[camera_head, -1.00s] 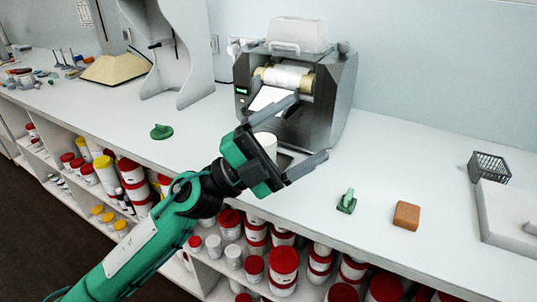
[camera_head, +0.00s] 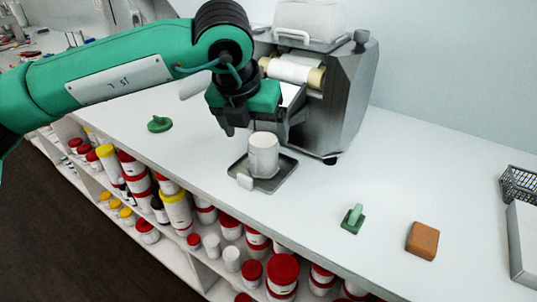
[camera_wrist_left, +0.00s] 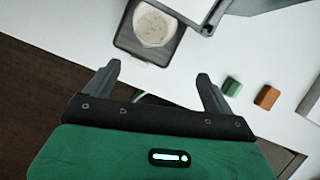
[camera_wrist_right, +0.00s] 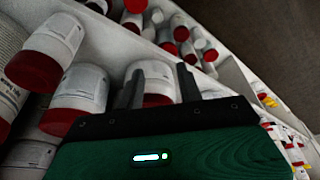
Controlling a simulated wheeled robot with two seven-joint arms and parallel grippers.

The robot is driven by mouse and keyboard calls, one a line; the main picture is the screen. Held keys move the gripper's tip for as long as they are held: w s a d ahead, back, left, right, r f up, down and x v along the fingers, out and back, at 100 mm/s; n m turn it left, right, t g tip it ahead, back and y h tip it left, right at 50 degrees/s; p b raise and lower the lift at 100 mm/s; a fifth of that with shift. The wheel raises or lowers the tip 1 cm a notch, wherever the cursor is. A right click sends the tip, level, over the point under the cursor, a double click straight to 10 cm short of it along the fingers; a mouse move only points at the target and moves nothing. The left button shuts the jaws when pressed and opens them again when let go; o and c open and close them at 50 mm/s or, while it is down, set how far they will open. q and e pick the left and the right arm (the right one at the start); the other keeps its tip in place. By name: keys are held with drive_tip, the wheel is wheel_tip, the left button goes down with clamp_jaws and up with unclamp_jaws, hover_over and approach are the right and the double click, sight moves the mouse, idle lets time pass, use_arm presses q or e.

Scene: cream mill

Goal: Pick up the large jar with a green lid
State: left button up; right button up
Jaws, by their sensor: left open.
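A white jar (camera_head: 263,155) without a lid stands upright on a grey tray (camera_head: 287,178) in front of the mill. In the left wrist view the jar (camera_wrist_left: 154,25) is open at the top, with pale contents. A round green lid (camera_head: 159,124) with a knob lies apart on the counter to the left. No jar wearing a green lid shows.
The metal mill (camera_head: 335,95) stands behind the tray. Shelves below hold several jars with red (camera_head: 283,268) and yellow lids. The counter between tray and blocks is clear.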

sight(256, 149)
use_arm(q)
drive_tip(key=shift+y, duration=0.3)
drive_tip(key=x, duration=0.2)
drive_tip(key=w+x, duration=0.1)
drive_tip(key=x, duration=0.2)
drive_tip(key=a+x, duration=0.1)
drive_tip(key=x, duration=0.2)
drive_tip(key=shift+w, duration=0.3)
drive_tip(key=x, duration=0.3)
drive_tip(key=p+x, duration=0.1)
drive_tip(key=shift+w+d+f, duration=0.25)
drive_tip(key=shift+w+d, duration=0.1)
drive_tip(key=shift+w, duration=0.05)
drive_tip(key=c, duration=1.1)
use_arm(e)
drive_tip(key=shift+x, duration=0.95)
use_arm(q)
drive_tip(key=shift+o, duration=0.2)
drive_tip(key=shift+r, duration=0.1)
use_arm(e)
drive_tip(key=shift+s+d, duration=0.1)
drive_tip(key=shift+s, duration=0.1)
